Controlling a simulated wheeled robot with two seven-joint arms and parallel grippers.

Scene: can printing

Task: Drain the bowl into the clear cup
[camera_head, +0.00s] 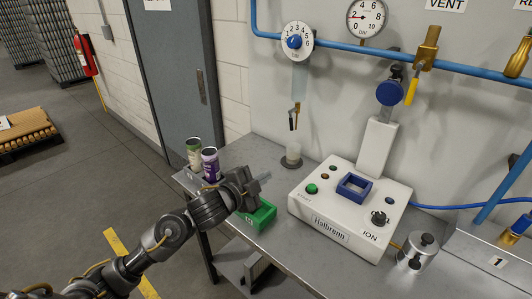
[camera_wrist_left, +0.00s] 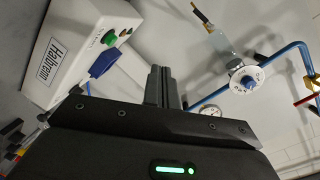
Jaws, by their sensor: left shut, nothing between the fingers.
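The clear bowl (camera_head: 299,78) hangs under the white regulator dial (camera_head: 296,41) on the wall; a small brass drain with a dark lever (camera_head: 293,117) is at its lower end. The bowl also shows in the left wrist view (camera_wrist_left: 225,44). The clear cup (camera_head: 293,151) stands upright on a dark round base on the bench, below the drain and apart from it. My left gripper (camera_head: 265,177) is shut and empty, above the bench, in front and left of the cup. Its closed fingers show in the left wrist view (camera_wrist_left: 160,84). My right gripper is in neither view.
A green tray (camera_head: 262,217) lies below my left gripper. Two cans, green (camera_head: 194,153) and purple (camera_head: 210,165), stand at the bench's left end. The white Halbrenn machine (camera_head: 325,210) is right of the cup. A blue pipe (camera_head: 340,45) crosses the wall.

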